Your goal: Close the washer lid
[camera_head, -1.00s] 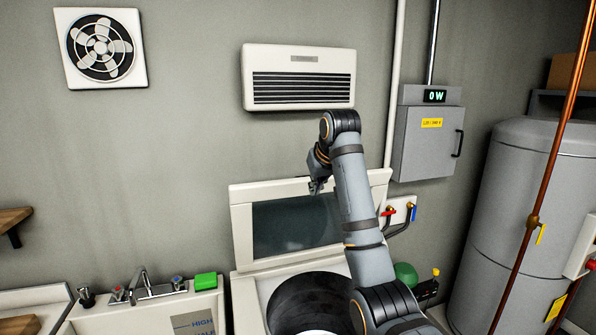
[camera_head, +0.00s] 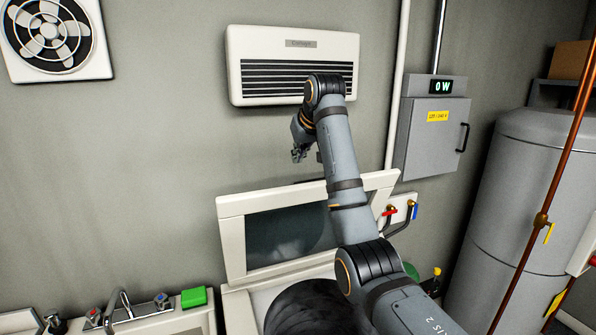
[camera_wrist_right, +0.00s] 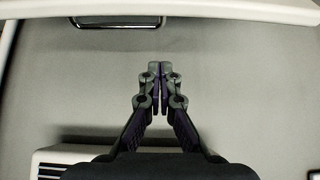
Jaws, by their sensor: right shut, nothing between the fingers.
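The washer lid (camera_head: 231,235) stands raised, tilted back toward the wall, with a pale frame and a dark glass pane. The washer (camera_head: 238,309) is below it, with its dark round drum opening (camera_head: 305,306) exposed. My right gripper (camera_head: 299,155) is above the lid's top edge, in front of the wall, and touches nothing that I can see. In the right wrist view its fingers (camera_wrist_right: 158,68) are shut together and empty, with a pale edge across the top of that picture. My right arm covers the right part of the lid. My left gripper is out of view.
A wall heater (camera_head: 240,65) hangs just above and behind my right gripper. A sink tap (camera_head: 122,304) and a green sponge (camera_head: 194,297) are left of the washer. Valves (camera_head: 390,211), a grey electrical box (camera_head: 418,155) and a tank (camera_head: 530,200) are to the right.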

